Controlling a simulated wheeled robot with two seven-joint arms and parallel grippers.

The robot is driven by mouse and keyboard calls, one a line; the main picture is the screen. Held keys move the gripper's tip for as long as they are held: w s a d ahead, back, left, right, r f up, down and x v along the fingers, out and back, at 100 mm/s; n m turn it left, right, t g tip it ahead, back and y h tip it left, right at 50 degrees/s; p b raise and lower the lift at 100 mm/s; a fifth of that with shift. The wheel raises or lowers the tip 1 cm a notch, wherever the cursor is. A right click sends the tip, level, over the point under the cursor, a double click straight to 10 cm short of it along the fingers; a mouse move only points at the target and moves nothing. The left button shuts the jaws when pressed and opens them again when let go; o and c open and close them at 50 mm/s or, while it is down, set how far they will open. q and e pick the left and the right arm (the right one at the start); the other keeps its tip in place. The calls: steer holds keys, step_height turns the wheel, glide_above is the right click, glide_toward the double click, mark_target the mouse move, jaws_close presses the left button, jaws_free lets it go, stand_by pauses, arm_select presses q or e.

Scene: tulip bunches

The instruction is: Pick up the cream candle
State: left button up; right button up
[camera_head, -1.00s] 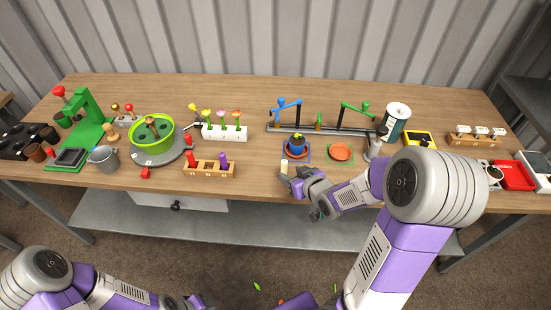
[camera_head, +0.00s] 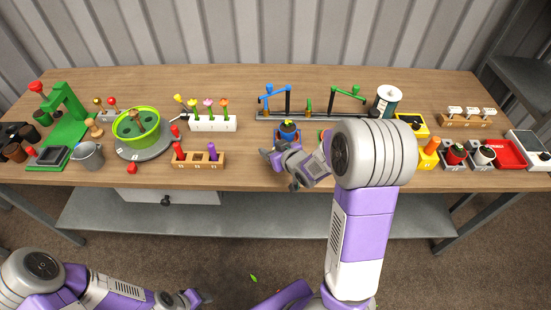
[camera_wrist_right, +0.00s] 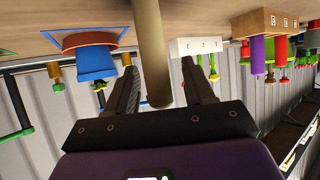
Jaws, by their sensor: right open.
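The cream candle (camera_wrist_right: 152,45) is a plain pale cylinder in the right wrist view, where the scene appears upside down. Its free end reaches between the two dark fingers of my right gripper (camera_wrist_right: 162,88). The fingers are apart, one on each side, and a gap shows at the right finger. In the head view my right gripper (camera_head: 270,156) is low at the table's front, in front of the blue pot (camera_head: 288,131); I cannot make out the candle there. My left gripper (camera_head: 198,297) is below the table's front edge, its jaws too small to read.
The wooden block with red and purple pegs (camera_head: 197,161) stands left of my right gripper. A white tulip holder (camera_head: 212,124) is behind it. A rail with blue and green levers (camera_head: 312,115) runs behind the blue pot. Bare tabletop (camera_head: 243,177) lies between block and gripper.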

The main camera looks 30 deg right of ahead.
jaws_close()
